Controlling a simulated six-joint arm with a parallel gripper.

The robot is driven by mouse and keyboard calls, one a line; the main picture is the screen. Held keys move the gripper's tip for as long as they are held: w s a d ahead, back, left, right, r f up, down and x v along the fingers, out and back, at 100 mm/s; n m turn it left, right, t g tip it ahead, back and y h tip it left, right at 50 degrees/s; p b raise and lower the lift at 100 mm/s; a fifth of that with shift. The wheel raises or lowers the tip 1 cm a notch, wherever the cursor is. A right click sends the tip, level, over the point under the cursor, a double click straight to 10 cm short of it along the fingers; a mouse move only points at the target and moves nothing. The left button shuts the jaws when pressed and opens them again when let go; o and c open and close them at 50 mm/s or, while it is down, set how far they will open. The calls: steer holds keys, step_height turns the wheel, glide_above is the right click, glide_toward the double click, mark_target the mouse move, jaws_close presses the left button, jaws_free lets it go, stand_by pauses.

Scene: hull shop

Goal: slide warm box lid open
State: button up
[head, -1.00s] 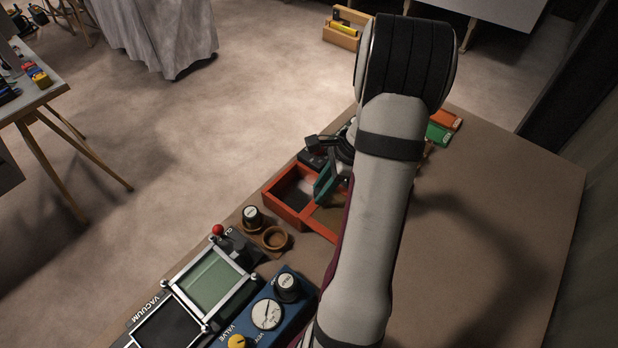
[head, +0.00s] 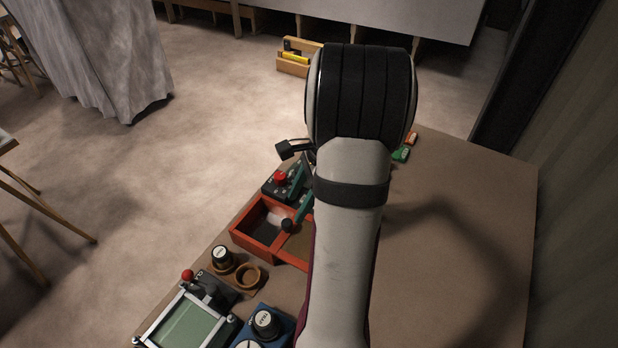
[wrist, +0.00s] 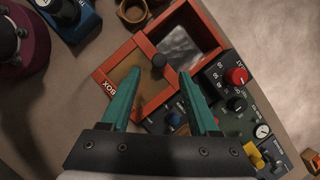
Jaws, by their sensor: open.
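The warm box is an orange-red open-topped box (head: 237,240) on the brown bench; its rim in the wrist view (wrist: 216,24) carries the letters BOX. Its brown lid (wrist: 122,74) covers the left part in the wrist view, and the dark inside shows at the right. A black knob (wrist: 158,60) stands on the lid near the opening; it also shows in the head view (head: 287,225). My gripper (wrist: 159,74) is open, its teal fingers spread on either side of the knob in the picture. Contact cannot be told. In the head view my arm hides much of the gripper and lid.
A panel with a red button (wrist: 236,76) stands close beside the box.

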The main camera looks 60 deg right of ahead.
steer(key=v, duration=0.9)
steer(key=shift+r, duration=0.3)
steer(key=shift+s+d, duration=0.1)
steer(key=w+a+r+n+g, duration=0.15)
steer(key=a+n, duration=0.35)
steer(key=a, duration=0.5)
steer(key=w+a+r+n+g, duration=0.1)
steer(key=w+a+n, duration=0.3)
steer(key=a, duration=0.7)
steer(key=s+a+f+n+h, duration=0.1)
steer(key=s+a+f+n, duration=0.2)
steer(key=s+a+n, duration=0.7)
steer(key=a+n+g, duration=0.1)
steer(key=a+n, duration=0.1)
steer(key=a, duration=0.1)
steer(key=shift+s+a+f+n, duration=0.3)
steer(key=shift+s+f, duration=0.1)
